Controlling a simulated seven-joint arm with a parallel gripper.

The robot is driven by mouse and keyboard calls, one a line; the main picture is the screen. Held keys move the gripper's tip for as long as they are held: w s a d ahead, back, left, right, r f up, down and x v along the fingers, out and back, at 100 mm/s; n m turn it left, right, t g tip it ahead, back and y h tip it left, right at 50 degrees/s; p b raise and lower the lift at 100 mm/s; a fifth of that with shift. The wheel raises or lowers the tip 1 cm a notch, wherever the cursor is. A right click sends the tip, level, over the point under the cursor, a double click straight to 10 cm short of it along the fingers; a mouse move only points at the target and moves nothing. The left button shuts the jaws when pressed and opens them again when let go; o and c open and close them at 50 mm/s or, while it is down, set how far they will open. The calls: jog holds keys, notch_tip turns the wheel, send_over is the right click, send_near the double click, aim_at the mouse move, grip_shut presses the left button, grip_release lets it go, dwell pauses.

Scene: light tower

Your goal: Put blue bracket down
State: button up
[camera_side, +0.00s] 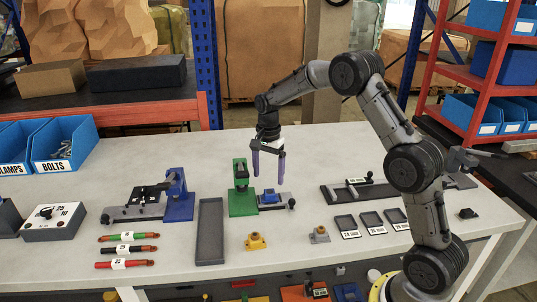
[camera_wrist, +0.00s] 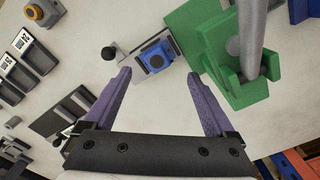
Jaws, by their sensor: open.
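The blue bracket (camera_side: 270,196) sits on a small grey fixture (camera_side: 284,202) beside the green press (camera_side: 242,200). In the wrist view the blue bracket (camera_wrist: 155,57) shows a dark round hole in its top and lies on a pale plate, with the green press (camera_wrist: 240,90) just right of it. My gripper (camera_side: 268,175) points down above the bracket in the side view. Its purple fingers are spread apart with nothing between them. In the wrist view the gripper's (camera_wrist: 158,74) fingertips appear on either side of the bracket, and the bracket looks clear of both.
A yellow bracket (camera_side: 256,243) and a grey bracket (camera_side: 319,235) stand on the table in front. A long grey tray (camera_side: 210,232) and a blue press (camera_side: 178,198) are to the left. Labelled dark trays (camera_side: 372,222) lie to the right. Bare table lies between them.

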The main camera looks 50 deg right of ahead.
aim_at(268, 191)
jog(key=s+a+r+n+t, duration=0.1)
jog(key=s+a+r+n, duration=0.15)
jog(key=r, duration=0.45)
jog(key=s+a+r+n, duration=0.1)
jog(key=s+a+r, duration=0.15)
jog(key=r, duration=0.45)
jog(key=s+a+r+n+t, duration=0.1)
jog(key=s+a+r+n, duration=0.1)
jog(key=s, duration=0.7)
jog(key=s+a+r+n+t, duration=0.2)
jog(key=s+a+n, duration=0.3)
jog(key=s, duration=0.5)
jog(key=shift+s+a+n, duration=0.2)
jog(key=shift+n, duration=0.95)
jog(key=s+f+n, duration=0.1)
jog(key=s, duration=0.1)
jog(key=s+a+f+n+t, duration=0.1)
jog(key=s, duration=0.1)
jog(key=s+f+n, duration=0.1)
jog(key=s, duration=0.1)
jog(key=shift+s+a+f+n+t, duration=0.2)
jog(key=shift+s+n+t, duration=0.1)
jog(key=shift+s+n, duration=0.1)
jog(key=shift+c, duration=0.6)
